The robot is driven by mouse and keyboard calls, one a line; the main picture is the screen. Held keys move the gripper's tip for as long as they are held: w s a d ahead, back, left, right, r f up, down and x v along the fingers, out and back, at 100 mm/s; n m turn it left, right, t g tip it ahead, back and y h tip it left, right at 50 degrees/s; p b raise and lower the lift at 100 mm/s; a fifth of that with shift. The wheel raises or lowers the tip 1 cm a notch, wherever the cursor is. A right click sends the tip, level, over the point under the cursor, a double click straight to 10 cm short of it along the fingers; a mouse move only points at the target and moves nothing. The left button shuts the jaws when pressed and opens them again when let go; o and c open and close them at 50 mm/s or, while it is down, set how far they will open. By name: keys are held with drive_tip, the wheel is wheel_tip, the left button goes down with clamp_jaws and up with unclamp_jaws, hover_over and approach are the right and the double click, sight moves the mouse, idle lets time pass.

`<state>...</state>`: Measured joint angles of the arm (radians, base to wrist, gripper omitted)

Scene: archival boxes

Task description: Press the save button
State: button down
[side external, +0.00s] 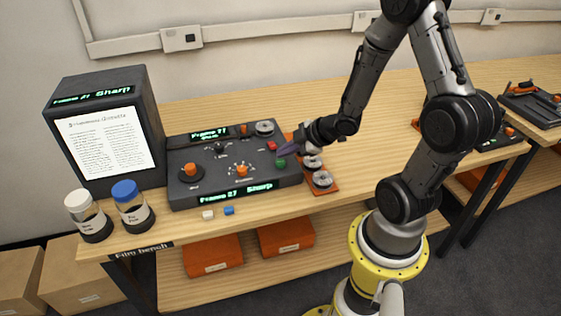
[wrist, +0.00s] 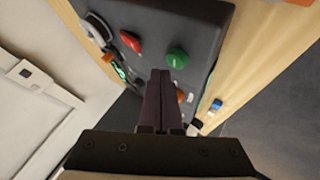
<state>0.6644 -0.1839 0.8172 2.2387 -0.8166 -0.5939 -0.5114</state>
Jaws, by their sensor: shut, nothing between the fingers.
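A dark control panel (side external: 215,180) lies on the wooden bench, with a green button (side external: 281,163) and a red button (side external: 272,146) near its right edge. In the wrist view the green button (wrist: 177,58) and the red button (wrist: 130,42) stand side by side. The green one has a small white mark; I cannot read which is the save button. My gripper (side external: 284,153) is shut and empty, its tips close to these buttons. In the wrist view the shut fingers (wrist: 161,75) end just below and left of the green button. I cannot tell whether they touch the panel.
A screen box (side external: 105,130) with a lit text page stands left of the panel. Two jars, white-capped (side external: 85,212) and blue-capped (side external: 132,203), stand at the bench's left front. An orange tray of reels (side external: 322,181) adjoins the panel's right. The bench behind is clear.

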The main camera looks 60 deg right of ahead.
sight(284, 163)
drive_tip(key=shift+f, duration=0.1)
idle(0.7)
drive_tip(key=shift+f, duration=0.3)
drive_tip(key=shift+f, duration=0.45)
idle(1.0)
drive_tip(key=shift+r, duration=0.85)
drive_tip(key=shift+r, duration=0.1)
drive_tip(key=shift+r, duration=2.4)
drive_tip(key=shift+a, duration=0.1)
